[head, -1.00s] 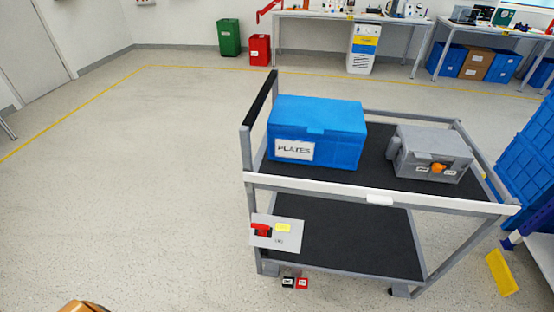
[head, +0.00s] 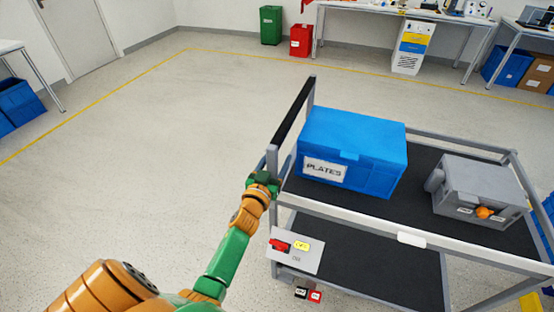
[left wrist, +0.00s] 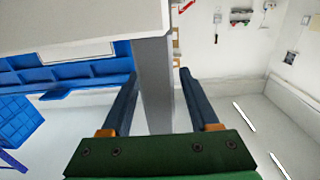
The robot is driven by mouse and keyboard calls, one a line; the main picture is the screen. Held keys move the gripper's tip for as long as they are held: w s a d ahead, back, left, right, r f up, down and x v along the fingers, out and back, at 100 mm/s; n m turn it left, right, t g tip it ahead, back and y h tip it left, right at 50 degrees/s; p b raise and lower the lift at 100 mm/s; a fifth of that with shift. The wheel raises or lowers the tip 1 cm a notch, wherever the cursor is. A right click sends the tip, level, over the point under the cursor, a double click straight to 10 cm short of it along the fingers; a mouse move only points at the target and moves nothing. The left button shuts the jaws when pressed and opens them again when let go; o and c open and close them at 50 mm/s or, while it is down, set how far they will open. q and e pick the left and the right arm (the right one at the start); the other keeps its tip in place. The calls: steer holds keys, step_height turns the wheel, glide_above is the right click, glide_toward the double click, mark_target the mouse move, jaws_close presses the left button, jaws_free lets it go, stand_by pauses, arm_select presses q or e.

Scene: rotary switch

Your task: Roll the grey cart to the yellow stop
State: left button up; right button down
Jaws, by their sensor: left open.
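The grey cart (head: 440,259) has two dark shelves and a black-topped push handle (head: 292,124) on its left side. My left gripper (head: 264,179) is at the cart's near-left post, just below the handle. In the left wrist view my open left gripper (left wrist: 157,78) has one finger on each side of the grey post (left wrist: 152,65), not visibly closed on it. A yellow piece (head: 531,303), perhaps the yellow stop, is cut off at the bottom right corner. My right gripper is out of view.
A blue PLATES box (head: 350,150) and a grey box with an orange knob (head: 482,191) ride on the top shelf. A plate with a red lever (head: 296,250) hangs at the near-left. Black and red pedals (head: 308,294) are below. Floor to the left is clear.

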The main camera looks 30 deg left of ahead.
arm_select(q)
steer(key=shift+w, duration=0.1)
steer(key=shift+f, duration=0.1)
steer(key=shift+c, duration=1.1)
jaws_close()
